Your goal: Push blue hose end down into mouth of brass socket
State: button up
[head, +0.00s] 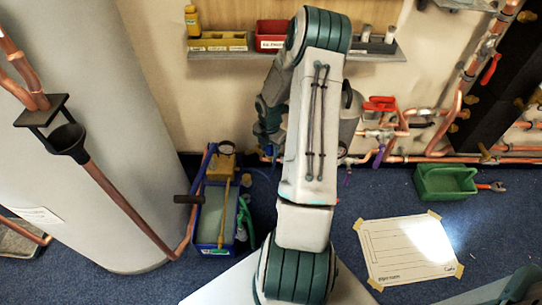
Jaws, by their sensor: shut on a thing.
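My arm fills the middle of the head view and hides what lies behind it. My gripper and its fingertips do not show, so I cannot see what they touch. A thin blue line that looks like the blue hose (262,173) runs over the carpet from the blue pump box towards my arm; its end is hidden behind the arm. I cannot make out the brass socket. Copper pipework (440,158) with valves runs along the foot of the wall, right of my arm, and part of it is covered by the arm.
The blue pump box (213,247) with a brass block and black handle stands left of my arm. A green crate (445,181) and a taped paper sheet (408,250) lie on the carpet at right. A large grey cylinder (110,130) fills the left. A shelf (375,50) hangs behind.

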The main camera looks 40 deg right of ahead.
jog(key=w+d+f+m+b, duration=0.1)
jog(key=w+f+m+b, duration=0.1)
jog(key=w+m, duration=0.3)
jog(key=w+d+f+m+b, duration=0.2)
jog(key=w+m+b, duration=0.2)
jog(key=w+m, duration=0.2)
jog(key=shift+w+d, duration=0.15)
dwell(0.5)
jog(key=shift+f, duration=0.3)
dwell(0.4)
jog(key=shift+f+b, duration=0.75)
jog(key=shift+f, duration=0.4)
jog(key=shift+f, duration=0.75)
dwell(0.4)
jog(key=o, duration=1.1)
jog(key=shift+o, duration=0.2)
